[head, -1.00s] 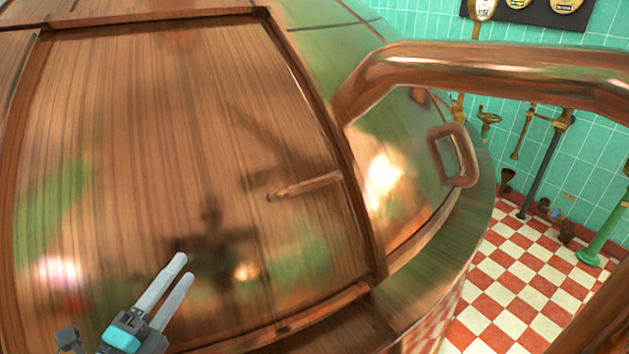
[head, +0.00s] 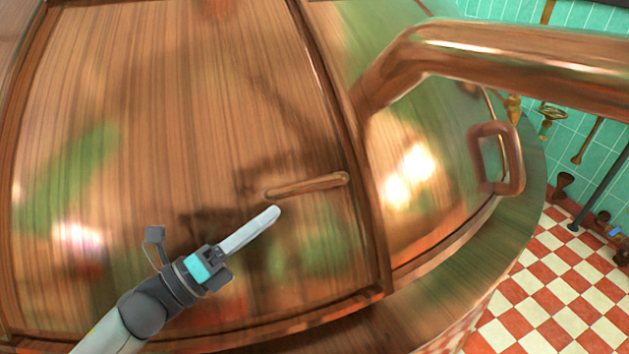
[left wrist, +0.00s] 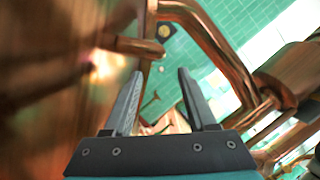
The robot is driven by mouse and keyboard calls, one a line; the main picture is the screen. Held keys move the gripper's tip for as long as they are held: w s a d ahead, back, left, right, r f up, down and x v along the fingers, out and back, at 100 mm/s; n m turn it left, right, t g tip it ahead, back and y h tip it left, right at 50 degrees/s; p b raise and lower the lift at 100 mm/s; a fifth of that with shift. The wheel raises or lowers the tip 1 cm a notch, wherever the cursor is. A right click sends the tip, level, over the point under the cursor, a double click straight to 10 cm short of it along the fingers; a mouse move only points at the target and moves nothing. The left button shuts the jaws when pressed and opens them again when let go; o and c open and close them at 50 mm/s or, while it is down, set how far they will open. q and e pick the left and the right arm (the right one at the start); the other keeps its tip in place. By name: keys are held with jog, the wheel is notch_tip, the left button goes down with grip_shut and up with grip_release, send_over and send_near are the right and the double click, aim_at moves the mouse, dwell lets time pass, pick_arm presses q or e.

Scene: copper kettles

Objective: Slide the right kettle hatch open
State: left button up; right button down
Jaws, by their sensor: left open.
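The copper hatch (head: 170,120) is a large curved panel in a raised frame, filling the left and middle of the head view. Its bar handle (head: 306,186) sticks out near the panel's right side. My left gripper (head: 277,211) is just below and left of the handle's left end, pointing up and right. In the left wrist view my left gripper (left wrist: 160,78) is open with nothing between its fingers. The handle (left wrist: 135,46) shows there just beyond the fingertips, up and to the left. I cannot tell from the head view whether they touch. My right gripper is not in view.
A thick copper pipe (head: 520,58) crosses the upper right in front of the kettle. A second loop handle (head: 512,160) sits on the kettle's right side. The checkered floor (head: 545,290) at the lower right is open.

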aim_at(313, 185)
pick_arm(q)
jog(key=x, duration=1)
jog(key=shift+w+d+r+p, duration=0.1)
jog(key=shift+w+d+p, duration=0.15)
jog(key=shift+p, duration=0.05)
grip_shut()
dwell(1.0)
